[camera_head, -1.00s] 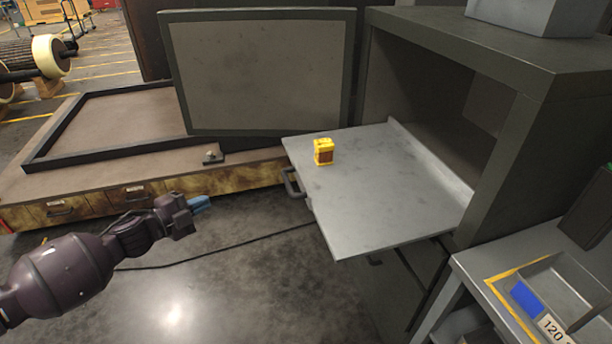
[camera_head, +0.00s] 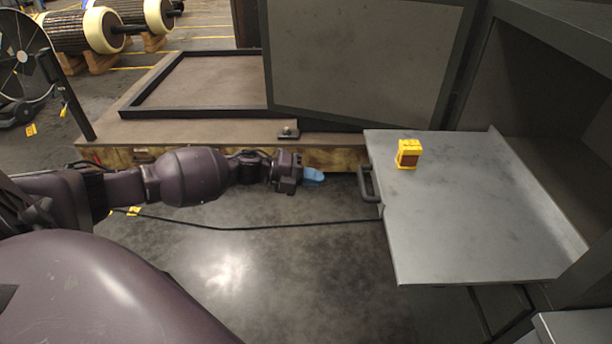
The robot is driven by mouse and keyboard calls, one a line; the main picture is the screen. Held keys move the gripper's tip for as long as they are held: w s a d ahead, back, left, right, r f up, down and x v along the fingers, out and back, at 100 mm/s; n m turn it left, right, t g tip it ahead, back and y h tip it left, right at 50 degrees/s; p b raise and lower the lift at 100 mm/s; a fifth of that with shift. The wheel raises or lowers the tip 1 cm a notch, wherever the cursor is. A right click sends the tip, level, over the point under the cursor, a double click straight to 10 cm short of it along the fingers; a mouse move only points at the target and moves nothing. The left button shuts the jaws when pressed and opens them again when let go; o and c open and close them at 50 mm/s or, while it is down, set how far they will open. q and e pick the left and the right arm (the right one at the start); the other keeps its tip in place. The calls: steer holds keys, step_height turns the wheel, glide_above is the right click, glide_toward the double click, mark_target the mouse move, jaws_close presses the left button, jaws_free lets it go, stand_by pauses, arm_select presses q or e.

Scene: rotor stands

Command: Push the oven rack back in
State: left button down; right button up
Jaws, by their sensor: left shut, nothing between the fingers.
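The oven rack (camera_head: 470,225) is a flat grey metal shelf that sticks out to the left from the dark oven cabinet (camera_head: 540,85) on the right. A dark handle (camera_head: 368,184) is on its left edge. A small yellow box (camera_head: 408,154) with a brown face stands on the rack near its back left corner. My left gripper (camera_head: 315,177), with blue fingers, is shut and empty. It is left of the handle and points at it, with a gap between them. The inner end of the rack is partly hidden by the cabinet's side. My right gripper is not in view.
The oven door (camera_head: 365,60) stands open behind the rack. A low wooden platform with a black frame (camera_head: 190,112) lies behind my left arm. A black cable (camera_head: 250,228) crosses the floor. A fan (camera_head: 25,60) stands at the far left. Floor below the gripper is clear.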

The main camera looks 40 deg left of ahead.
arm_select(q)
steer(key=x, duration=0.9)
steer(key=shift+b, duration=0.3)
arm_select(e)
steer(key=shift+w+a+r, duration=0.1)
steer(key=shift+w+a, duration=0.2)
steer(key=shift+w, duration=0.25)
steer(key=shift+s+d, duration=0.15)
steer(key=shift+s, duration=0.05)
arm_select(q)
steer(key=shift+w+d, duration=0.1)
steer(key=shift+d, duration=0.05)
